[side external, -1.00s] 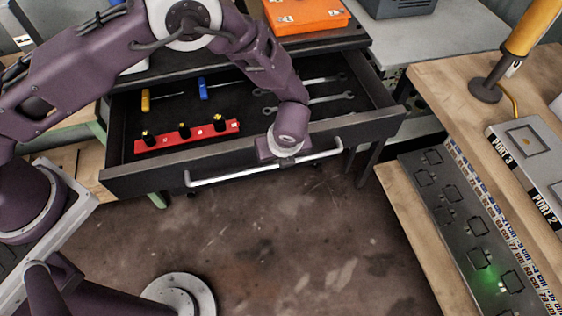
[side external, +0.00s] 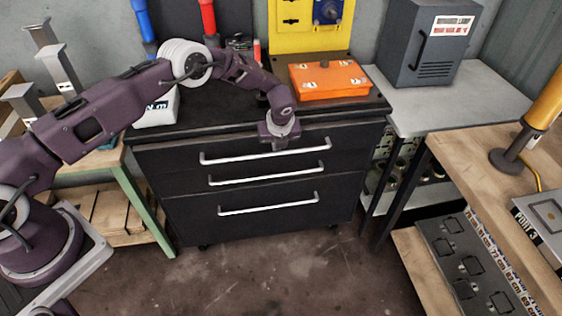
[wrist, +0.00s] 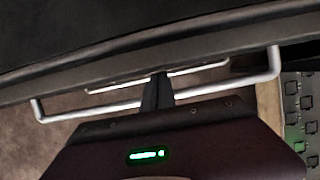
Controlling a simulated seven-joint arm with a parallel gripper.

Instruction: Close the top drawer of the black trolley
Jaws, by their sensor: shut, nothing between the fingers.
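The black trolley (side external: 180,213) stands in the middle of the side view. Its top drawer (side external: 170,157) sits under the trolley top, its front about in line with the drawers below, and no drawer interior shows. I cannot tell whether a small gap is left. The top drawer's silver handle (side external: 230,157) runs across its front and also shows in the wrist view (wrist: 225,89). My gripper (side external: 278,148) is at the middle of this handle. In the wrist view my gripper's fingers (wrist: 157,90) are together and empty, at the handle bar; contact is unclear.
An orange case (side external: 328,80) lies on the trolley top. A grey side table (side external: 450,98) with a dark grey box (side external: 425,45) stands to the right. A wooden bench (side external: 470,160) is at the front right. The floor before the trolley is clear.

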